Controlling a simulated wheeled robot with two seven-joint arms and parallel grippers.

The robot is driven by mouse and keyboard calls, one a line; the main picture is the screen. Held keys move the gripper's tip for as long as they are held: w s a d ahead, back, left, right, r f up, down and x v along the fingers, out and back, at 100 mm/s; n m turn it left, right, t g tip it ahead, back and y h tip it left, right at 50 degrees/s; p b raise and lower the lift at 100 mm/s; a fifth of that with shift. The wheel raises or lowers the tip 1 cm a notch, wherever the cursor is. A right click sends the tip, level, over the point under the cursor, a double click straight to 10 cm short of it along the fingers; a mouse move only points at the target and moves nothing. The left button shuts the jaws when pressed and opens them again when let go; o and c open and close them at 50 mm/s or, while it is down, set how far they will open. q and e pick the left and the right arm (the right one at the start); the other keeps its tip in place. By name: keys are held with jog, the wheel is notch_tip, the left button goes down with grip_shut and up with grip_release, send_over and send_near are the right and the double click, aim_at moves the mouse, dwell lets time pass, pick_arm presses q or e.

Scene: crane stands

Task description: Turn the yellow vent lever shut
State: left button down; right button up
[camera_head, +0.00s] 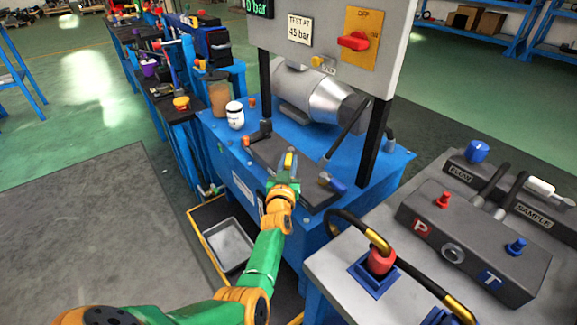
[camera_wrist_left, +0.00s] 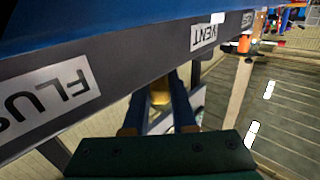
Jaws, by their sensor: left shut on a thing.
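The yellow vent lever (camera_head: 289,160) stands at the front of a dark block on the blue stand. My left gripper (camera_head: 284,182) reaches it from the front and is shut on it. In the left wrist view the yellow lever (camera_wrist_left: 160,92) shows between the two fingers of my left gripper (camera_wrist_left: 160,105), partly hidden by them. The VENT label (camera_wrist_left: 207,32) is on the dark front face above and right of the fingers. The lever's exact angle is hard to tell. My right gripper is not in view.
A blue handle (camera_head: 333,182) sits right of the lever, and the FLUSH label (camera_wrist_left: 48,97) is on the same face. A panel with a red switch (camera_head: 354,41) rises behind on dark posts. A grey tray (camera_head: 229,246) lies below. A grey bench (camera_head: 330,262) stands right.

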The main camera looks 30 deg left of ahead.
pick_arm(q)
jog(key=c, duration=0.7)
grip_release()
